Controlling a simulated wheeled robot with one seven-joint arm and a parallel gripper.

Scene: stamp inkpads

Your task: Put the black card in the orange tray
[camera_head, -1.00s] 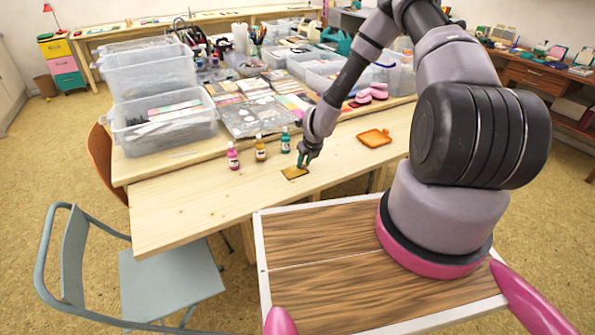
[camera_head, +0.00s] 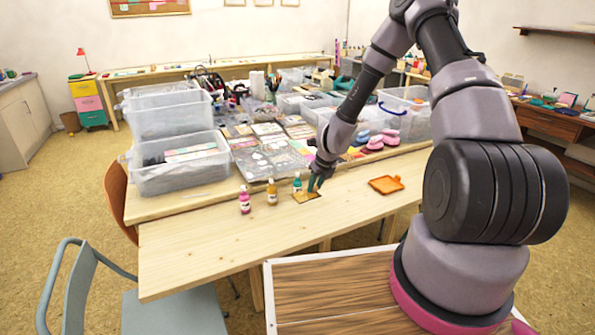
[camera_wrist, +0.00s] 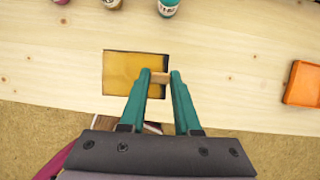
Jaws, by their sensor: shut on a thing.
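The only card-like piece I see is a flat, nearly square one, the card (camera_wrist: 125,75). Its upper face shows amber with thin dark edges, not plain black. It also shows in the head view (camera_head: 299,197), below the gripper. In the head view my gripper (camera_head: 314,188) seems to hold the card a little above the table. The orange tray (camera_head: 386,184) lies flat to the right; part of it shows in the wrist view (camera_wrist: 304,84).
Three small bottles, pink (camera_head: 244,201), yellow (camera_head: 271,192) and teal (camera_head: 297,183), stand to the left of my gripper. Clear bins (camera_head: 180,165) stand at the back left. The wooden table (camera_head: 215,245) is bare in front and between card and tray.

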